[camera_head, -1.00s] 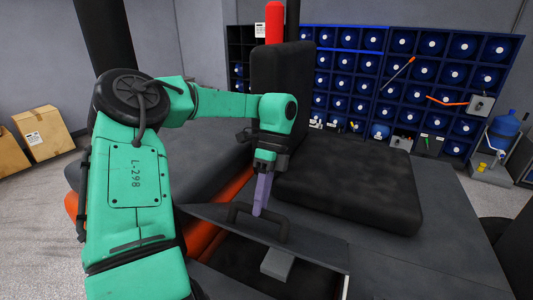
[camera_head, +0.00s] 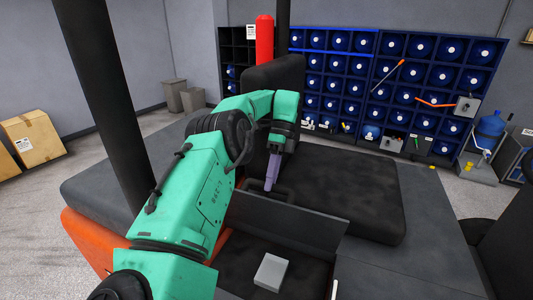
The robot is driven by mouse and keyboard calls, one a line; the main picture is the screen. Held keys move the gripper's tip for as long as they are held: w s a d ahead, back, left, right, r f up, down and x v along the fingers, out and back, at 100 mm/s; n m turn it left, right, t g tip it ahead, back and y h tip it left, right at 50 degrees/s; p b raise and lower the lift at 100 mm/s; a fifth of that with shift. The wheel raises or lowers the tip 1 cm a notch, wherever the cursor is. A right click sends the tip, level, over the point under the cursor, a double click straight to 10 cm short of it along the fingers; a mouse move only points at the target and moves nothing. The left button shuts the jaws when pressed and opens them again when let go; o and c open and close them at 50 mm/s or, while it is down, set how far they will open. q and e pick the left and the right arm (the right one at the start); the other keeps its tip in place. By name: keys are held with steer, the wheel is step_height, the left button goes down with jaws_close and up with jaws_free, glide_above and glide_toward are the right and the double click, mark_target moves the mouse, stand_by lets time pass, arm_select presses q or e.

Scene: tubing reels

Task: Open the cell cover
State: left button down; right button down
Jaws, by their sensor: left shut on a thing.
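The cell cover (camera_head: 290,222) is a dark flat panel standing steeply tilted up at the back of an open compartment (camera_head: 235,262). Its dark handle (camera_head: 289,187) shows just above the panel's upper edge. A light grey block (camera_head: 270,272) lies inside the compartment. My left gripper (camera_head: 269,187), with purple fingers, is shut on the handle; the exact grip is partly hidden by the fingers and the panel. My right gripper is not in view.
A black seat cushion (camera_head: 340,200) and backrest (camera_head: 262,76) are just behind the cover. A dark post (camera_head: 115,110) rises at the left. Shelves with blue reels (camera_head: 440,75) line the back wall. A grey flat surface (camera_head: 440,215) lies clear at the right.

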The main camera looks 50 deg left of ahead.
arm_select(q)
steer(key=shift+w+a+f, duration=0.15)
steer(key=shift+f, duration=0.3)
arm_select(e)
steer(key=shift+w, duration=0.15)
arm_select(q)
steer(key=c, duration=0.9)
jaws_free()
steer(key=shift+o, duration=1.1)
steer(key=shift+w+a+f, duration=0.15)
steer(key=shift+w, duration=0.15)
steer(key=shift+w+a, duration=0.1)
steer(key=shift+w, duration=0.05)
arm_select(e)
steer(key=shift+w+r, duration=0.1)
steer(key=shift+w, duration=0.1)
arm_select(q)
steer(key=shift+w+a, duration=0.1)
